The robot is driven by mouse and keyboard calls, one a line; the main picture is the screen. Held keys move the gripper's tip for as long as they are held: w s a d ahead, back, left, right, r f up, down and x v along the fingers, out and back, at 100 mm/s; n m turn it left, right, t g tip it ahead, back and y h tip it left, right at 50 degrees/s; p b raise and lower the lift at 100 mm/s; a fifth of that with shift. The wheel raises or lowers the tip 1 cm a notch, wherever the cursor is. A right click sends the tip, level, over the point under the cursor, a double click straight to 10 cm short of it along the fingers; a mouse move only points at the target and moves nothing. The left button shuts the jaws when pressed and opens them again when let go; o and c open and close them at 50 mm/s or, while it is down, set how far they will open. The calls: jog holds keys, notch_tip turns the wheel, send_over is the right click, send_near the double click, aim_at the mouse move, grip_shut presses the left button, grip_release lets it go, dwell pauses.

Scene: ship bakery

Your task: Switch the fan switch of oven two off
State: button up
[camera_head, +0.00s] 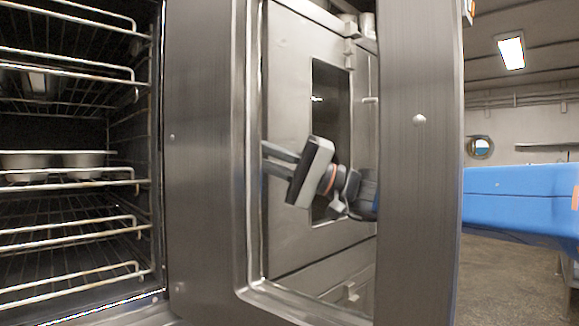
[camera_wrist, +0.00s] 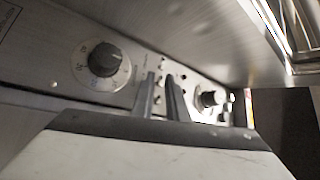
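In the wrist view, an oven control panel (camera_wrist: 60,75) runs across the picture, with a large dark knob (camera_wrist: 104,58) on a marked dial at left and a second knob (camera_wrist: 212,97) at right. Small switches or lamps (camera_wrist: 183,76) sit between the knobs; their labels and positions are too blurred to read, so I cannot tell which is the fan switch. My gripper (camera_wrist: 162,76) points at this stretch of panel, with a narrow empty gap between its fingers. Whether it touches is unclear.
A large open oven door (camera_head: 205,160) with a glass window stands between the head camera and my gripper. At left is an open oven with wire racks (camera_head: 70,235) and several tins (camera_head: 82,160). A second oven front (camera_head: 290,60) lies behind the glass. Floor (camera_head: 510,270) shows at right.

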jog(key=v, duration=1.6)
jog(key=shift+d, duration=0.25)
jog(key=shift+w+f, duration=0.1)
jog(key=s+d+f+m+t+h, duration=0.15)
jog(key=s+f+h, duration=0.25)
jog(key=f, duration=0.5)
jog(key=s+d+f+m+t+h, duration=0.1)
jog(key=s+d+f+m+h, duration=0.2)
jog(key=f, duration=0.6)
jog(key=s+d+f+m+t+h, duration=0.15)
jog(key=s+f+h, duration=0.25)
jog(key=f, duration=0.5)
jog(key=s+d+f+t+h, duration=0.2)
jog(key=d+f+h, duration=0.3)
jog(key=d+f, duration=0.3)
jog(key=s+d+f+t+h, duration=0.1)
jog(key=s+d+f+h, duration=0.4)
jog(key=d+f, duration=0.4)
jog(key=shift+d+t+h, duration=0.4)
jog(key=shift+d, duration=1.35)
